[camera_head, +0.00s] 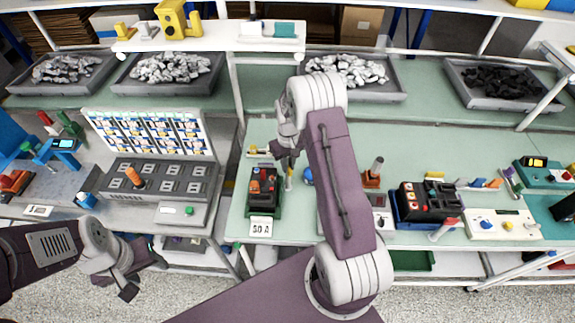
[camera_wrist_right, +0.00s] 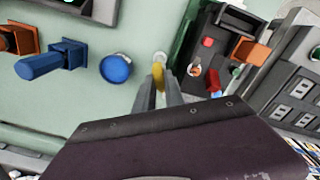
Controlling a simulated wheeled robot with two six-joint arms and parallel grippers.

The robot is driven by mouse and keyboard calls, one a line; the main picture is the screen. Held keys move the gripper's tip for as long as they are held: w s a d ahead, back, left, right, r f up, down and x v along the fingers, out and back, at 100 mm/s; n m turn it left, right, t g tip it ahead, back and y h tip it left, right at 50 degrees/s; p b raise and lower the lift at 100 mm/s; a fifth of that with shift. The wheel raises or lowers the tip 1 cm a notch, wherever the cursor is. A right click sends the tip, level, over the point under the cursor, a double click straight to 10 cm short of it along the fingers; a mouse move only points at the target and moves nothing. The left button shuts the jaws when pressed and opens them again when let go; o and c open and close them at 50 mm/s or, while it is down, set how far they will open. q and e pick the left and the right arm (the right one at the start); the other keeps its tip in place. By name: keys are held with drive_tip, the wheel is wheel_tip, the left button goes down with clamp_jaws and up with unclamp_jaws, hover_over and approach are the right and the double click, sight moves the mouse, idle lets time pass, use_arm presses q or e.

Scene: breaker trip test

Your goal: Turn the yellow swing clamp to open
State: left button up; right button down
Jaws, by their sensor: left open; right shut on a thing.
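The yellow swing clamp (camera_wrist_right: 158,74) is a small yellow piece beside the green fixture (camera_wrist_right: 190,40), near a pale round knob end. My right gripper (camera_wrist_right: 158,92) is shut on it, one finger on each side. In the head view the right gripper (camera_head: 287,158) hangs over the left part of the bench, beside the fixture that holds a dark breaker (camera_head: 266,181); my arm partly hides this area. A red button and an orange block show on the breaker in the wrist view. My left gripper (camera_head: 140,278) is open and empty, low at the left, away from the bench top.
A 50 A card (camera_head: 261,227) stands at the fixture's front. A blue round knob (camera_wrist_right: 116,68) and a blue handle (camera_wrist_right: 45,62) are close to my right gripper. A grey slotted panel with an orange handle (camera_head: 135,177) stands left. More devices (camera_head: 428,203) line the bench right.

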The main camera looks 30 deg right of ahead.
drive_tip(key=m, duration=0.5)
drive_tip(key=shift+s+f+m, duration=0.1)
drive_tip(key=shift+s+m, duration=0.05)
drive_tip(key=shift+m, duration=0.25)
drive_tip(key=shift+s+m, duration=0.1)
drive_tip(key=shift+m, duration=0.2)
drive_tip(key=c, duration=1.4)
unclamp_jaws()
drive_tip(key=shift+c, duration=0.2)
wheel_tip(320, 180, up, 9)
drive_tip(key=b, duration=0.1)
drive_tip(key=shift+a, duration=0.1)
